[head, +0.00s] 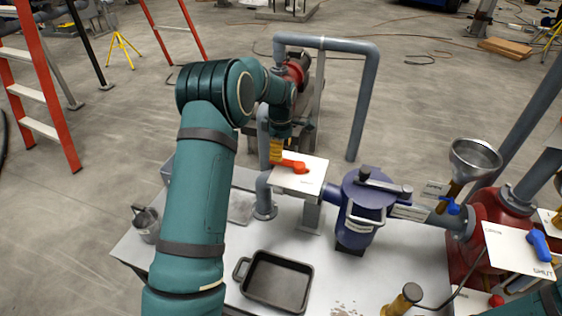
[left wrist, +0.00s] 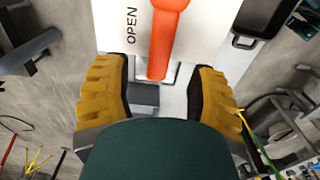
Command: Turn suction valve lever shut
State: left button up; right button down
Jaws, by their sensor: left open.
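An orange valve lever (head: 290,165) lies over a white plate (head: 308,177) beside the blue filter housing. In the left wrist view the lever (left wrist: 168,30) points down the picture, beside the word OPEN on the plate (left wrist: 122,12). My left gripper (head: 275,152) is at the lever's free end in the head view. In the left wrist view its yellow fingers (left wrist: 160,75) are open, one each side of the lever's end, with gaps on both sides. My right gripper is not in view. A second, blue lever (head: 539,245) sits on another plate marked SHUT at the right.
The blue filter housing (head: 362,205) stands just right of the orange lever. A grey pipe (head: 368,95) arches behind. A black tray (head: 277,280) and a metal jug (head: 146,224) are on the pale table. A funnel (head: 475,157) stands at the right.

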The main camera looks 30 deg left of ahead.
aim_at(289, 165)
pick_arm(q)
jog(key=shift+f, duration=2.15)
grip_shut()
